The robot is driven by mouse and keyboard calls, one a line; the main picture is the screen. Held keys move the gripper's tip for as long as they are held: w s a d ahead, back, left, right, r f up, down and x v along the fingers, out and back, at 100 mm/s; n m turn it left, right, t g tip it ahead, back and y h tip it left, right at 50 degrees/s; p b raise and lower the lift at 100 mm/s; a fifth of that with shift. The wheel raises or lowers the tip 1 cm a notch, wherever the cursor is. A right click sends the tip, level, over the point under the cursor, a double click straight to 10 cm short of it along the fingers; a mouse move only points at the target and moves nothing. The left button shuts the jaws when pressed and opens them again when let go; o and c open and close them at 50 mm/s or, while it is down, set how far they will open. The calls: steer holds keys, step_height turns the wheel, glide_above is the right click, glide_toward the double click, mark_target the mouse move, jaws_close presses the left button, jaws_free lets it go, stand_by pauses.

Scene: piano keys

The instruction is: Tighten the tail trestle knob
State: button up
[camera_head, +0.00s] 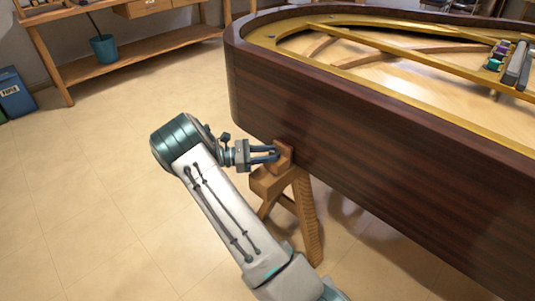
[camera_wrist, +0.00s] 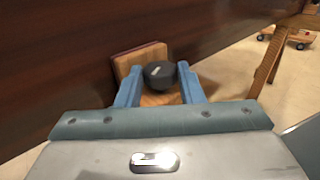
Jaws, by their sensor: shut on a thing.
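The tail trestle knob (camera_wrist: 160,73) is a round black knob with a pale mark on its face, in the upper middle of the wrist view. My gripper (camera_wrist: 161,80) has its two blue fingers on either side of it, shut on it. Behind the knob is the wooden block of the trestle, against the dark piano side. In the head view my gripper (camera_head: 277,153) reaches the top of the wooden trestle (camera_head: 307,215) beside the piano case (camera_head: 350,140). The knob is hidden there by the fingers.
A wooden shelf bench (camera_head: 140,50) with a teal pot (camera_head: 103,48) stands at the back left, near a blue bin (camera_head: 14,97). The wrist view shows a wheeled wooden dolly (camera_wrist: 290,37) at the right. The floor left of my arm is clear.

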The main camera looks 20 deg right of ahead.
stand_by(0.4)
steer(key=o, duration=1)
